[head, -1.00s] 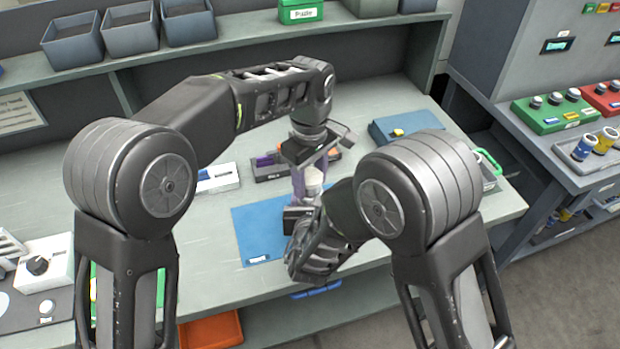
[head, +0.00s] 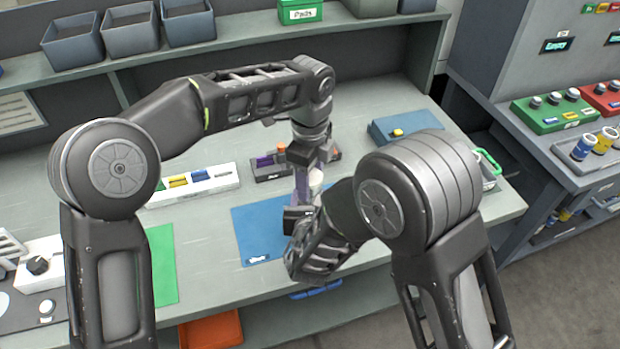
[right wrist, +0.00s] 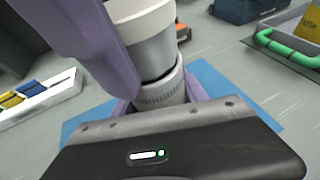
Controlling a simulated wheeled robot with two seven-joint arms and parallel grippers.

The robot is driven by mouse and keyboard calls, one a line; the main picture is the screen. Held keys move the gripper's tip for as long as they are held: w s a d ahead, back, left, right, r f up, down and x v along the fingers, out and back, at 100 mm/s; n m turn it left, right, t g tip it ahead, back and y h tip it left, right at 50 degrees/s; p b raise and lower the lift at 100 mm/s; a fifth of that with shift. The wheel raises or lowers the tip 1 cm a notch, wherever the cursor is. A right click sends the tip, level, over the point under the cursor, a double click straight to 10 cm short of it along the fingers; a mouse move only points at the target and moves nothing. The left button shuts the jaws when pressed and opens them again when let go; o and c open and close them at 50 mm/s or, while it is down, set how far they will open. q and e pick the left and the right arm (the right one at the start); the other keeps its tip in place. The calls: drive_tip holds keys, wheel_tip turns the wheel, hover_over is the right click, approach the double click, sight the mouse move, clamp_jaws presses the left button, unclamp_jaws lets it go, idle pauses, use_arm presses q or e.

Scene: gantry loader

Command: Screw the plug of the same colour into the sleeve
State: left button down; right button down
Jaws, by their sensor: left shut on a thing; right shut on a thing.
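My right gripper (head: 300,213) is shut around a light grey sleeve (right wrist: 160,92), held upright over the blue mat; the sleeve shows between its purple fingers in the right wrist view. My left gripper (head: 308,166) points straight down from above, in line with the sleeve, and is shut on a plug. In the right wrist view a grey part with a pale ring (right wrist: 145,40) stands on the sleeve's axis, with a thin dark line at the joint. I cannot tell how deep it sits. The left fingertips and the plug are mostly hidden in the head view.
A dark rack (head: 268,174) with purple and orange pieces stands just behind. A white rack (head: 160,194) with yellow and blue pieces is to the left. A blue box (head: 385,128) is at the back right. The front table around the mat (head: 240,222) is mostly clear.

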use_arm(q)
drive_tip(key=m, duration=0.8)
drive_tip(key=shift+s+a+f, duration=0.1)
drive_tip(key=shift+f, duration=0.15)
drive_tip(key=shift+f, duration=0.15)
drive_tip(key=c, duration=0.7)
unclamp_jaws()
drive_tip(key=shift+a, duration=0.1)
drive_tip(key=shift+r, duration=2.5)
drive_tip(key=shift+c, duration=0.5)
